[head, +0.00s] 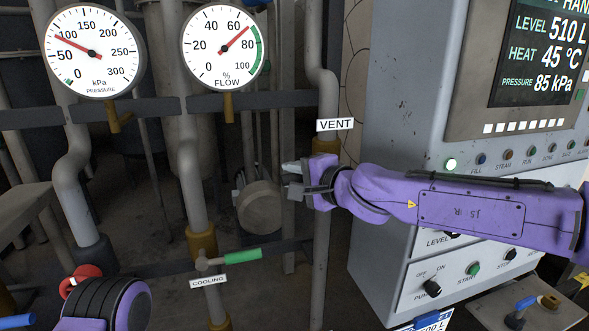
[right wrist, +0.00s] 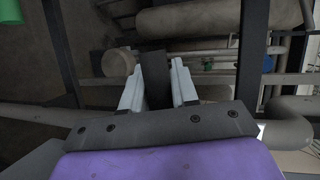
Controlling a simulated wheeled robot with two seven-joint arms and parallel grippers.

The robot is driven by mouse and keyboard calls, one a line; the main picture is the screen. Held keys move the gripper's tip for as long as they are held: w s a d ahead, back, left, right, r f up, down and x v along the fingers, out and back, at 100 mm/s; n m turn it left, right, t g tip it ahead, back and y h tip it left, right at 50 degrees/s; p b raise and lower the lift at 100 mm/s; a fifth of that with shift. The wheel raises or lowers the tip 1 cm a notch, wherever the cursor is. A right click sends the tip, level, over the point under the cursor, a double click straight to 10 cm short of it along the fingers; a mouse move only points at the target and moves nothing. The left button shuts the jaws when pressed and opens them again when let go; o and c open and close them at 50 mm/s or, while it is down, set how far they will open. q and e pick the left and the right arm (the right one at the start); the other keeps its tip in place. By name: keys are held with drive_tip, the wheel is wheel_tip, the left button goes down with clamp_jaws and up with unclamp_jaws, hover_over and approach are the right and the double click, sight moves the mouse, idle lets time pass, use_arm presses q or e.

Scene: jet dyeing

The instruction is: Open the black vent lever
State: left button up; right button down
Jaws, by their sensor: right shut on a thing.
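The white VENT label (head: 335,125) is on the vertical vent pipe, just above a brass valve body (head: 325,145). My right gripper (head: 291,180) comes in from the right in front of this pipe, just below the label, its fingers pointing left. In the right wrist view the gripper (right wrist: 156,72) is shut on the black vent lever (right wrist: 155,85), a flat dark bar between the two pale fingers. In the head view the gripper hides most of the lever, so its angle is hard to tell.
The grey control cabinet (head: 405,100) stands close on the right, behind my right arm. Below left are the cooling valve's green handle (head: 241,254) and a red handle (head: 82,274). A pressure gauge (head: 94,52) and a flow gauge (head: 222,47) hang above. A round capped pipe (head: 259,207) is behind the gripper.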

drive_tip(key=w+d+f+n+t+h+p, duration=0.1)
drive_tip(key=w+d+f+n+h+p, duration=0.1)
drive_tip(key=d+f+n+h+p, duration=0.5)
drive_tip(key=shift+w+d+f+n+h+p, duration=0.25)
drive_tip(key=shift+d+f+n+h+p, duration=0.25)
drive_tip(key=shift+n+p, duration=1.45)
drive_tip(key=shift+f+m, duration=0.15)
drive_tip(key=shift+m, duration=0.1)
drive_tip(key=c, duration=0.9)
unclamp_jaws()
drive_tip(key=shift+c, duration=0.2)
drive_tip(key=b+v, duration=0.2)
drive_tip(key=v, duration=0.8)
drive_tip(key=shift+s+d, duration=0.15)
drive_tip(key=shift+s, duration=0.1)
